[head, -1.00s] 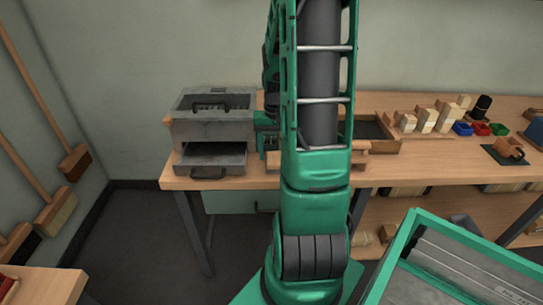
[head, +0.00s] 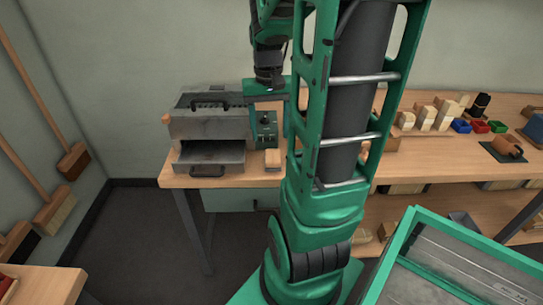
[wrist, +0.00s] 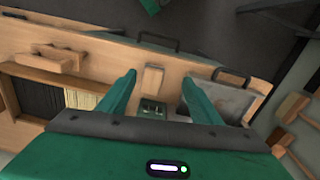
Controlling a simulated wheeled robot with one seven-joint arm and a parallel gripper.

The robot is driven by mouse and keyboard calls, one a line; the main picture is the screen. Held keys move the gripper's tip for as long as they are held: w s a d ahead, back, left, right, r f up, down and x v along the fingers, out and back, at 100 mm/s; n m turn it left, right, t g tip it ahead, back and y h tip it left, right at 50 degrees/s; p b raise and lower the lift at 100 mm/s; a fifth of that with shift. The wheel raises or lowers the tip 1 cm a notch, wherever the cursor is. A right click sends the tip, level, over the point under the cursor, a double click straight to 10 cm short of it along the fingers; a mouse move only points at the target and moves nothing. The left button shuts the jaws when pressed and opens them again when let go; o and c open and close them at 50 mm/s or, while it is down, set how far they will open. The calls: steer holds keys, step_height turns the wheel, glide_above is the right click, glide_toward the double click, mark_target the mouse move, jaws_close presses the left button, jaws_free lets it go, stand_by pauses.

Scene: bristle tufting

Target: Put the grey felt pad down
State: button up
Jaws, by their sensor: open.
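My gripper (wrist: 160,95) is open in the wrist view, its two green fingers apart with nothing held between their tips. In the head view my gripper (head: 267,100) is above the right side of a grey metal machine (head: 210,123). I cannot make out a grey felt pad in either view. A small pale wooden block (head: 272,160) lies on the bench beside the machine. It also shows in the wrist view (wrist: 153,78), between and beyond the fingers. My arm hides part of the bench in the head view.
The machine has an open lower tray (head: 212,155) and a control panel (head: 265,128). A dark tray (wrist: 40,97) with pale strips beside it lies left in the wrist view. Wooden blocks (head: 425,117) and coloured bins (head: 480,128) stand along the bench at right.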

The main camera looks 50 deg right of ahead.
steer(key=s+a+n, duration=0.2)
steer(key=s+a, duration=0.8)
steer(key=shift+s+a+y, duration=0.2)
steer(key=shift+a+y, duration=0.1)
steer(key=shift+a, duration=0.1)
steer(key=shift+w, duration=0.1)
steer(key=shift+w+f, duration=0.2)
steer(key=shift+w, duration=0.35)
steer(key=shift+o, duration=0.3)
